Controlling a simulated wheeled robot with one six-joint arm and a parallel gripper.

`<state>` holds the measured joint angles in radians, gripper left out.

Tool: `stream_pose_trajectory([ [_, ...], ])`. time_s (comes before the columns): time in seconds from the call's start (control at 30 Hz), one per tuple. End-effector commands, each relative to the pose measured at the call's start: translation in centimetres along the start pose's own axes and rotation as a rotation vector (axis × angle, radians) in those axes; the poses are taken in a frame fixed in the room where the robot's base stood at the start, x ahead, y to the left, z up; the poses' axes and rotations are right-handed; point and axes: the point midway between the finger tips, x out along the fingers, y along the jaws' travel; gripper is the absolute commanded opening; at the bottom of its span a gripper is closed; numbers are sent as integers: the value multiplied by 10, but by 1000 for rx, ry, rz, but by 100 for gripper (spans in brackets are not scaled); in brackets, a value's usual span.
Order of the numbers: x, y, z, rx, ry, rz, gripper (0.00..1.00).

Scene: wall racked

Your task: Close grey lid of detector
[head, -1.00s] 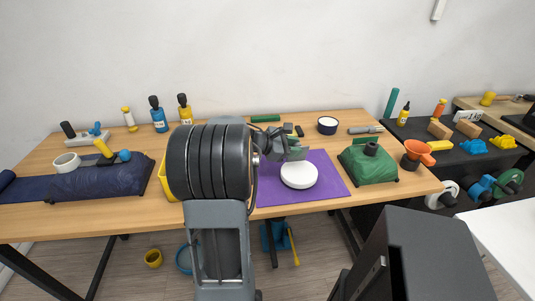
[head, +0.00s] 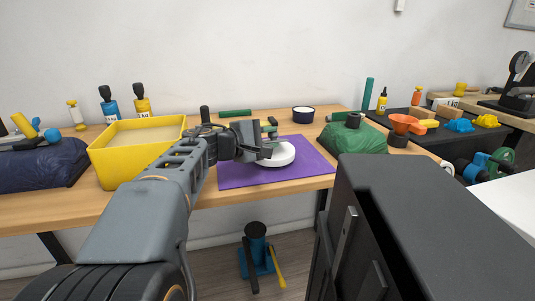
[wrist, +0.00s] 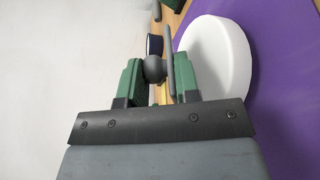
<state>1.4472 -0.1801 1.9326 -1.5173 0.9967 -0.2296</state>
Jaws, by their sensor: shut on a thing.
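The detector (head: 284,158) is a round white disc lying on the purple mat; it also shows in the wrist view (wrist: 222,55). Its grey lid (wrist: 172,48) shows nearly edge-on in the wrist view, standing up at the disc's left edge. A dark grey ball-shaped knob (wrist: 154,68) sits beside the lid, between the green fingers. My gripper (head: 266,142) is at the disc's left and far side, and its fingers (wrist: 157,82) are shut on the knob. Whether the knob joins the lid is hard to see. In the head view my gripper hides most of the lid.
The purple mat (head: 312,160) has bare room right of the disc. A yellow bin (head: 130,163) stands left of my arm. A green bag (head: 352,140) lies to the right. A dark blue cup (head: 303,113) and a green cylinder (head: 236,113) are behind.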

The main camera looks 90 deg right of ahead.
Motion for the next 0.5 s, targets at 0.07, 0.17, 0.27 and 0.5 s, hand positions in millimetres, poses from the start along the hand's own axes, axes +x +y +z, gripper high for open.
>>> stream_pose_trajectory([
  [0.07, 1, -8, -2, 35, 0, 15, 0],
  [0.17, 0, -9, -1, 67, 0, 28, 0],
  [0.27, 0, -10, 0, 91, 0, 38, 0],
  [0.5, -1, -8, 1, 114, 0, 48, 0],
])
